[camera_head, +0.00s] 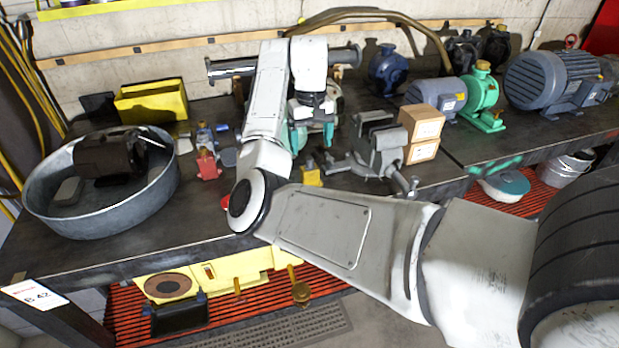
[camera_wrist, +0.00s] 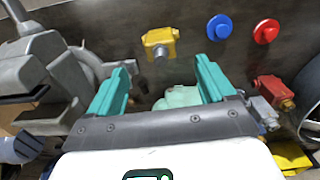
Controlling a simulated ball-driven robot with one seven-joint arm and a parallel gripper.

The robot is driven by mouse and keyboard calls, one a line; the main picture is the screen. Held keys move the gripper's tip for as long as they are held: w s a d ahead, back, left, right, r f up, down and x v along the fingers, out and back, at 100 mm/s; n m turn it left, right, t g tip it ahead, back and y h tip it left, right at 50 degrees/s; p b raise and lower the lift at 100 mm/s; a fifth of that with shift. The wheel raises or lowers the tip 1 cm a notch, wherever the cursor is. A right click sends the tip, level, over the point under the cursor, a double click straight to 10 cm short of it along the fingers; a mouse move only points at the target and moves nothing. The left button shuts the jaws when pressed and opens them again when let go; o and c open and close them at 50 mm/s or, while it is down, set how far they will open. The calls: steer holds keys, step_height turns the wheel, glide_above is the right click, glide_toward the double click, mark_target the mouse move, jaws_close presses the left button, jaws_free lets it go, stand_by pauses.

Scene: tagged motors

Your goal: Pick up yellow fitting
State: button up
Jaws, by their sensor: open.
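The yellow fitting (camera_head: 311,175) lies on the dark bench top, close to the right of my forearm in the head view. In the wrist view the yellow fitting (camera_wrist: 160,40) lies beyond my fingertips, a little left of the middle, with a round grey end facing my gripper. My gripper (camera_head: 313,134) has two teal fingers and is over the bench behind the fitting. In the wrist view my gripper (camera_wrist: 164,76) is open, with nothing held between the fingers. A pale green object (camera_wrist: 178,97) shows between and below the fingers.
A grey vise (camera_head: 385,145) stands right of the fitting, with cardboard boxes (camera_head: 421,134) beside it. A red fitting (camera_head: 207,165) and a metal tub (camera_head: 48,212) are to the left. Blue (camera_wrist: 219,27) and red (camera_wrist: 266,31) discs lie near the yellow fitting on clear bench.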

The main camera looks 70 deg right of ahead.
mark_target(310, 166)
step_height(310, 166, down, 5)
steer(key=shift+f+b, duration=0.1)
steer(key=shift+b, duration=0.7)
steer(key=f, duration=0.1)
steer(key=f+b, duration=0.1)
steer(key=d+f, duration=0.1)
steer(key=shift+w+f, duration=0.25)
steer(key=shift+w, duration=0.05)
steer(key=shift+f, duration=0.95)
steer(key=shift+c, duration=0.5)
steer(key=shift+r, duration=0.1)
steer(key=c, duration=1.1)
